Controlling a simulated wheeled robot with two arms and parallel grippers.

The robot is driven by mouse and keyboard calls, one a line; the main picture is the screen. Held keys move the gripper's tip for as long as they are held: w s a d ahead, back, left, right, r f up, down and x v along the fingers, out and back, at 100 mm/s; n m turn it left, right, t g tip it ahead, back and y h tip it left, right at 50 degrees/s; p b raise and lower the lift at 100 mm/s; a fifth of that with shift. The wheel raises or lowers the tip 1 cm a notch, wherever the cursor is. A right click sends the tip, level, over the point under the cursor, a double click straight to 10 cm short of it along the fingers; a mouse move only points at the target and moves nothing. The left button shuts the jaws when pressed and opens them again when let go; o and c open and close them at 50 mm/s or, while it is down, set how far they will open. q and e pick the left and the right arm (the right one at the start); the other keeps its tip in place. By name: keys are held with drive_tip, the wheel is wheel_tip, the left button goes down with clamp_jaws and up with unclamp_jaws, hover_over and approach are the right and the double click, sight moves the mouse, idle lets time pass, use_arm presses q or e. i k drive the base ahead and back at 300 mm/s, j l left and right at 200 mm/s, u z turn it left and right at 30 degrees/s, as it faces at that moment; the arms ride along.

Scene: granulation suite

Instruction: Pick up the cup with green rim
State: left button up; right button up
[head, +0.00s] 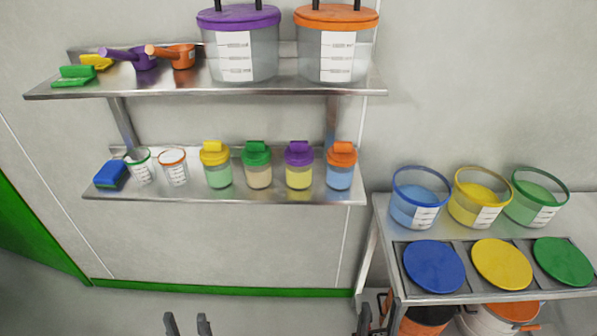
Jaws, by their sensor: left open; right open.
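The cup with green rim (142,170) is a clear cup with a white label, standing on the lower wall shelf near its left end. It is between a blue sponge (111,175) and a similar cup with orange rim (173,170). My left gripper (187,324) is at the bottom edge of the head view, open and empty, well below the shelf and apart from the cup. My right gripper (379,321) is at the bottom edge further right, partly cut off, open, near the steel table's left leg.
Lidded shakers in yellow (217,167), green, purple and orange stand further right on the lower shelf (240,195). The upper shelf (150,88) carries scoops and two large lidded containers. A steel table (382,212) with tubs and round lids stands at the right.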

sight(139, 162)
drive_tip(key=u, duration=1.75)
drive_tip(key=i+u, duration=0.3)
drive_tip(key=i, duration=2.4)
